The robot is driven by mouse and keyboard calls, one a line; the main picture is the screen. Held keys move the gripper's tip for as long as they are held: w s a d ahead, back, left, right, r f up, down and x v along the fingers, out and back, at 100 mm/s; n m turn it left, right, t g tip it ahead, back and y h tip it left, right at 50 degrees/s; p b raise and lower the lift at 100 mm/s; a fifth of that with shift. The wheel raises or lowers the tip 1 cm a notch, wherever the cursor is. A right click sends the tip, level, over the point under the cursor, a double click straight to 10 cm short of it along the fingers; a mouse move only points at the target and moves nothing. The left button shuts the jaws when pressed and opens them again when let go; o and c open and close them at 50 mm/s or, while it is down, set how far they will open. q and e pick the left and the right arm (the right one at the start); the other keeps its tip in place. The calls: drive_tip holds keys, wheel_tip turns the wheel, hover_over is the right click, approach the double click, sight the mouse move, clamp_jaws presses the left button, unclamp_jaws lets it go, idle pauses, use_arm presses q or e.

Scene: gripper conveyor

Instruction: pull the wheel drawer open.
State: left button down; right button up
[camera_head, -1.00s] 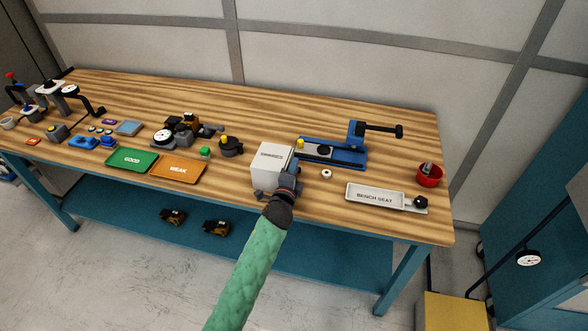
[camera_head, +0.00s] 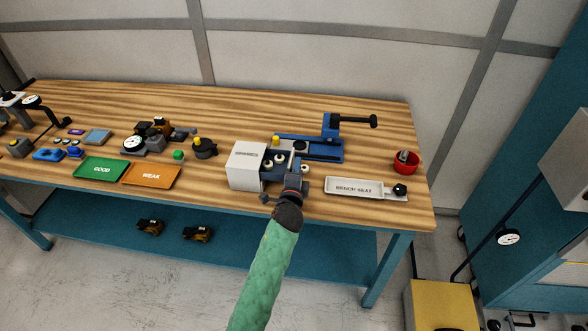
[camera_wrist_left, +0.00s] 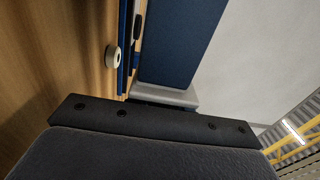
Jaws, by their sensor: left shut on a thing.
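The white wheel box (camera_head: 246,166) stands near the front edge of the bench. Its blue-grey drawer (camera_head: 271,175) sticks out of its right side, with small white wheels (camera_head: 279,160) showing inside. My left gripper (camera_head: 291,188) is at the drawer's outer right end and is shut on the drawer's handle; the fingers hide most of the handle. The left wrist view shows a blue panel and a pale wheel (camera_wrist_left: 112,57) beyond the dark gripper body. My right gripper is not in view.
A blue fixture (camera_head: 320,150) with a black lever stands behind the drawer. Green and orange trays (camera_head: 150,175) lie left.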

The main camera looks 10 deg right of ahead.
use_arm(q)
drive_tip(key=c, duration=1.2)
unclamp_jaws()
drive_tip(key=shift+c, duration=0.2)
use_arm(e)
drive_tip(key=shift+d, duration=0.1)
use_arm(q)
drive_tip(key=shift+s+a+f, duration=0.1)
drive_tip(key=shift+s+f, duration=0.05)
drive_tip(key=shift+s, duration=0.3)
drive_tip(key=b+v, duration=0.2)
drive_tip(key=v, duration=0.3)
drive_tip(key=shift+s+a, duration=0.1)
drive_tip(key=shift+s, duration=0.25)
drive_tip(key=shift+s+a+b, duration=0.15)
drive_tip(key=shift+s+b, duration=0.2)
drive_tip(key=shift+s, duration=0.25)
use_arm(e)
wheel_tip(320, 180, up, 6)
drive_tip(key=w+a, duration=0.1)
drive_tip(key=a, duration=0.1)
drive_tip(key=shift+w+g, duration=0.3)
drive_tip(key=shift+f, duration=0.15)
